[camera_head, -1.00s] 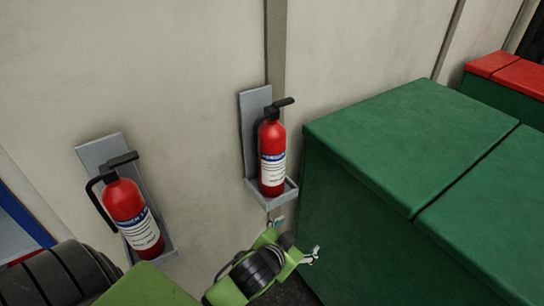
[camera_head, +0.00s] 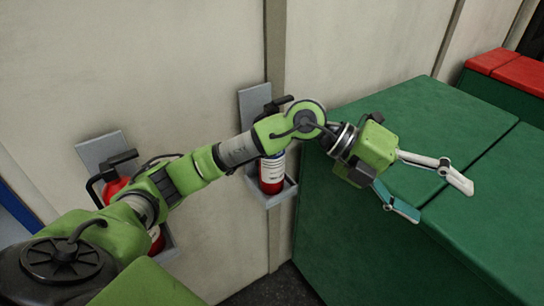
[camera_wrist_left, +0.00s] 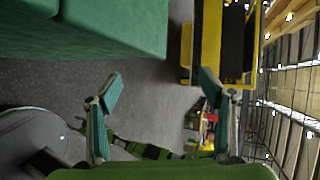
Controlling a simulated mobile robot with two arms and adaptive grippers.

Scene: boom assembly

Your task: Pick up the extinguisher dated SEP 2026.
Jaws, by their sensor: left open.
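One red fire extinguisher (camera_head: 272,176) stands in a grey wall bracket (camera_head: 254,101) at the middle, its upper body partly hidden behind my left arm. Another red extinguisher (camera_head: 114,188) sits tilted in a grey bracket (camera_head: 98,150) at the left, mostly hidden by the arm. No date can be read on either label. My left gripper (camera_head: 440,200) is open and empty, above the green chest to the right of both extinguishers. Its two spread fingers show in the left wrist view (camera_wrist_left: 161,84) with nothing between them. My right gripper is not in view.
A large green chest (camera_head: 420,120) fills the right side, close beside the middle bracket. A red-lidded chest (camera_head: 515,75) stands behind it. In the left wrist view there is grey floor (camera_wrist_left: 150,105) and a yellow and black structure (camera_wrist_left: 207,40).

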